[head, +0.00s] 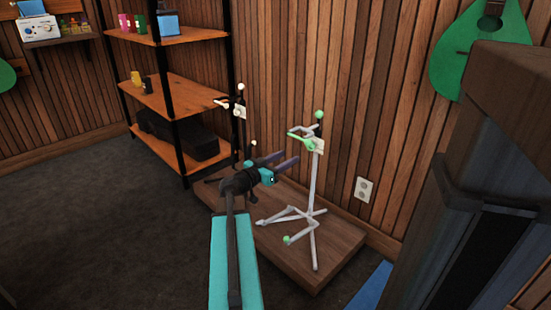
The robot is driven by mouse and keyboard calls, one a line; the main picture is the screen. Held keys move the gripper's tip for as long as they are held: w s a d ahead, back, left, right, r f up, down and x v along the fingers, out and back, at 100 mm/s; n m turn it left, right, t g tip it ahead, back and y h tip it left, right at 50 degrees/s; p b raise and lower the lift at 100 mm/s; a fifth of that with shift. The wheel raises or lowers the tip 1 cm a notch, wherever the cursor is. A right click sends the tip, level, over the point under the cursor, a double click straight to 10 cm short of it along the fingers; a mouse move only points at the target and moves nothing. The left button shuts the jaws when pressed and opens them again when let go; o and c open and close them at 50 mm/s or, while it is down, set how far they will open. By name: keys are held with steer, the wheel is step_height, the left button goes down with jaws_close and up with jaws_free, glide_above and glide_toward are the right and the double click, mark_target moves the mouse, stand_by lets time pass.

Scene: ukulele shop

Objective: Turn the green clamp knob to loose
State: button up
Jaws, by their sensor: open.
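A white stand (314,185) with green parts stands upright on a low wooden platform. A green lever-like piece with a rounded end (309,146) sits beside a pale plate (319,147) near its upper part; it looks like the clamp knob, but its setting is too small to tell. Another green ball (319,114) tops the stand, and a green end (286,240) shows at a foot. My gripper (288,159) is open, its two purple-grey fingers pointing right toward the stand. It appears left of and a little below the green piece, apart from it in the picture.
A black stand (242,125) with pale tips rises behind my gripper, partly hidden. The wooden platform (340,245) meets the slatted wall. A shelf unit (165,97) stands at the back left, and a large dark object (490,190) fills the right. Carpet at left is clear.

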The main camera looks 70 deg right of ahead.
steer(key=w+a+f+n+t+y+p, duration=0.3)
steer(key=w+a+f+n+p, duration=0.1)
steer(key=w+a+p, duration=0.6)
steer(key=w+a+f+n+t+y+p, duration=0.2)
steer(key=w+a+f+n+y+p, duration=0.15)
steer(key=w+a+p, duration=0.65)
steer(key=w+a+f+n+t+y+p, duration=0.1)
steer(key=w+a+n+y+p, duration=0.2)
steer(key=a+p, duration=0.6)
steer(key=s+a+r+n+y+p, duration=0.1)
steer(key=a+n+y+p, duration=0.2)
steer(key=a+n+p, duration=1.3)
steer(key=s+a+r+m+g+y+p, duration=0.1)
steer(key=s+a+r+p, duration=0.1)
steer(key=a, duration=0.7)
steer(key=s+a+r+m+y+p, duration=0.1)
steer(key=s+a, duration=0.4)
steer(key=a, duration=0.5)
steer(key=s+a+r+m+g+y+p, duration=0.1)
steer(key=s+a+r+p, duration=0.2)
steer(key=a, duration=0.6)
steer(key=shift+s+a+r+m+g+p, duration=0.2)
steer(key=shift+r+m+g+p, duration=0.15)
steer(key=shift+r+p, duration=0.45)
steer(key=shift+f, duration=0.2)
steer(key=c, duration=0.4)
steer(key=shift+d, duration=0.1)
